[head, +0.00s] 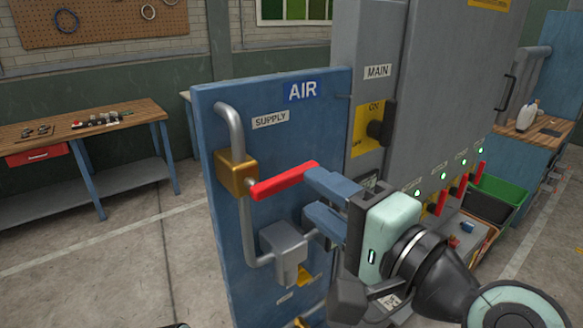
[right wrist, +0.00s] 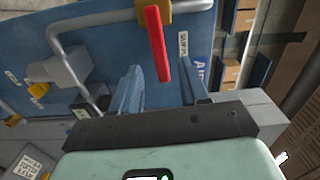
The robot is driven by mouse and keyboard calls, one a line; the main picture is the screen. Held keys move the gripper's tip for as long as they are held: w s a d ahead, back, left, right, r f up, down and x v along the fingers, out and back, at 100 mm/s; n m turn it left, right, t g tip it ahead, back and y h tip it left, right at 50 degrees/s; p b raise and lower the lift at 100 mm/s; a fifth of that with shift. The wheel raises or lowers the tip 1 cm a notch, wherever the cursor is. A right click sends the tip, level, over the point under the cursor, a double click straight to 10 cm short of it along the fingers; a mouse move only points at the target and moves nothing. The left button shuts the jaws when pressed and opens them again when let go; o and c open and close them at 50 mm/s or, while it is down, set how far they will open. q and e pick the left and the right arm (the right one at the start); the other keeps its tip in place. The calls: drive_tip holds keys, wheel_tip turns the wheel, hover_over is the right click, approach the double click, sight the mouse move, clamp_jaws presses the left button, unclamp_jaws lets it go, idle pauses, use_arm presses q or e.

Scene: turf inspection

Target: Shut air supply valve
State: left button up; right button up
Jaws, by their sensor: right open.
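The air supply valve is a brass block (head: 235,175) on a grey pipe, mounted on the blue panel (head: 225,120) under the SUPPLY label. Its red lever (head: 283,181) sticks out to the right, across the vertical pipe run. My right gripper (head: 312,195) is open with blue fingers, its upper finger close to the lever's free end. In the right wrist view the red lever (right wrist: 157,45) shows between the two fingers (right wrist: 160,88), its end reaching into the gap. I cannot tell whether a finger touches it. My left gripper is not in view.
A grey pipe fitting (head: 284,252) sits below the valve, close to the gripper. The grey MAIN cabinet (head: 445,80) with a black knob (head: 379,129) and more red levers stands right. A workbench (head: 85,125) is at the back left; open floor lies between.

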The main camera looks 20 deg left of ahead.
sight(296, 181)
drive_tip(key=p+x, duration=0.1)
drive_tip(key=x, duration=0.5)
drive_tip(key=shift+w+a+p, duration=0.3)
drive_tip(key=shift+p, duration=0.05)
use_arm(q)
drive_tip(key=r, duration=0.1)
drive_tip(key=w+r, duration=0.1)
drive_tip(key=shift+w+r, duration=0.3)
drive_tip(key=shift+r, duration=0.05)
use_arm(e)
clamp_jaws()
